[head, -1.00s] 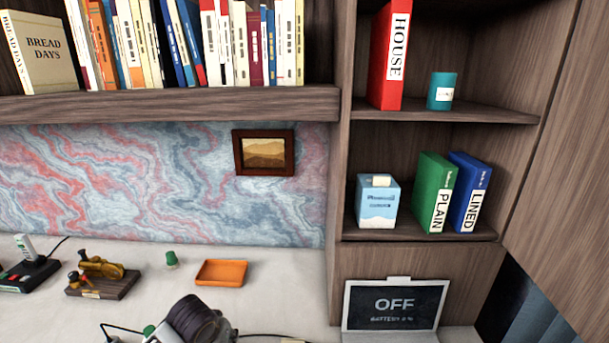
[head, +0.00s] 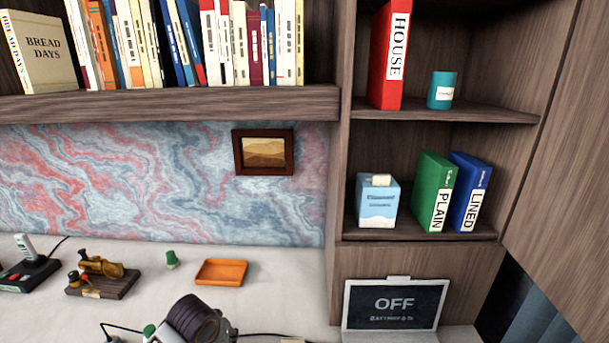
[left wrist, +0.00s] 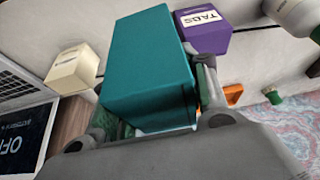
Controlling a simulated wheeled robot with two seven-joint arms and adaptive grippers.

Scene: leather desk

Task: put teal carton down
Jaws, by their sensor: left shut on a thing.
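The teal carton (left wrist: 150,65) fills the middle of the left wrist view. My left gripper (left wrist: 157,115) is shut on it, with a finger at each side. The carton's far end and whatever lies beneath it are hidden in this view. My right gripper is in no view.
In the left wrist view a purple TABS box (left wrist: 206,28) and a cream box (left wrist: 72,68) stand near the carton.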

